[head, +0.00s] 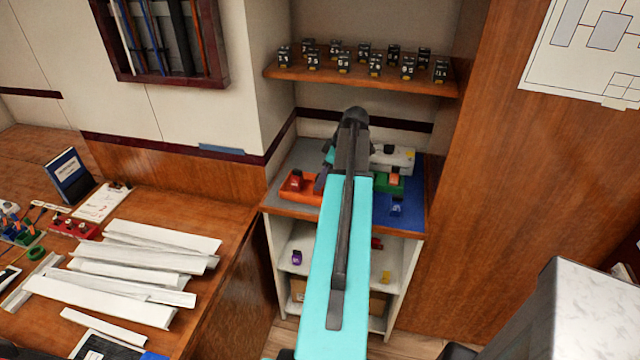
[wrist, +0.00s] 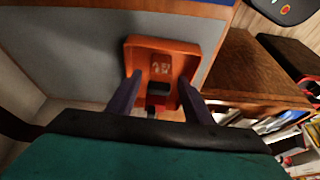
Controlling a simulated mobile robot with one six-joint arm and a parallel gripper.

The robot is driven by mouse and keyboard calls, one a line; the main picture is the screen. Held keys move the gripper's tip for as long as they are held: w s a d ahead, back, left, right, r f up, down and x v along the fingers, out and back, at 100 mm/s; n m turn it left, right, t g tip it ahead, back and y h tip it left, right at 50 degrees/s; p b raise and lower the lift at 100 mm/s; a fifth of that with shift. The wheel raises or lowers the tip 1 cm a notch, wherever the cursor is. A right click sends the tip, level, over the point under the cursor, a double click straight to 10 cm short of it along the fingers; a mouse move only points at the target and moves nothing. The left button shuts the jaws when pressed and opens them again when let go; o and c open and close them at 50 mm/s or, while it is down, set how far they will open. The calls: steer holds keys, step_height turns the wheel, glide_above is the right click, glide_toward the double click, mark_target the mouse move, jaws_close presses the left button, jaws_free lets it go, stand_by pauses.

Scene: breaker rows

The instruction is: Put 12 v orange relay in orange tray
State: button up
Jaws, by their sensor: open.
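The orange tray (head: 316,191) lies at the left front of the low cabinet's top. In the wrist view the orange tray (wrist: 196,60) is below my gripper (wrist: 157,92), whose two dark fingers are apart. A red-and-black block (wrist: 158,88), which looks like a relay, is in the tray between the fingers in the picture; contact cannot be told. It also shows in the head view (head: 296,182). An orange relay (head: 393,179) is at a green tray (head: 390,190) on the right. I cannot read either voltage. My arm hides the middle of the cabinet top.
A blue mat (head: 408,207) holds a small blue relay (head: 396,208) at the cabinet's right. Several black relays stand on the shelf (head: 360,83) above. Lower cabinet shelves hold a purple relay (head: 297,257) and a yellow one (head: 386,277). White trunking (head: 140,262) covers the left bench.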

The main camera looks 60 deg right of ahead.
steer(key=a+b+v, duration=0.1)
steer(key=b+v, duration=0.1)
steer(key=v, duration=0.7)
steer(key=shift+d, duration=0.45)
stand_by(0.6)
